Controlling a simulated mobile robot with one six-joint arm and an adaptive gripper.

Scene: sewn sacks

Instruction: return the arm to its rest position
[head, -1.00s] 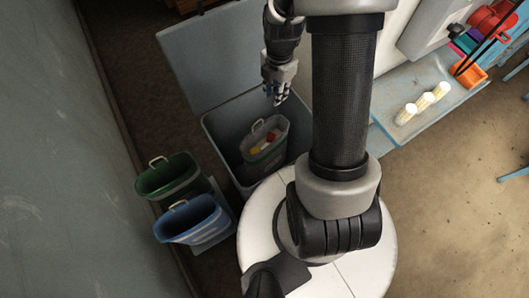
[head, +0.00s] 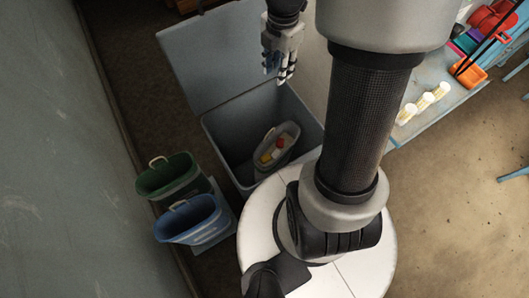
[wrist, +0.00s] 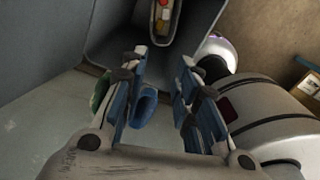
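My gripper (head: 280,72) hangs over the back part of a large open grey bin (head: 222,150) in the head view. Its two fingers are spread and empty, as the wrist view also shows (wrist: 163,72). My arm link rises over the white round base, to the right of the bin.
A green tote (head: 165,180) and a blue tote (head: 190,222) stand left of the bin, near a wall (head: 60,180). The bin's lid (head: 205,60) stands open behind. A blue table (head: 435,115) with pale cylinders (head: 425,101) is at the right.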

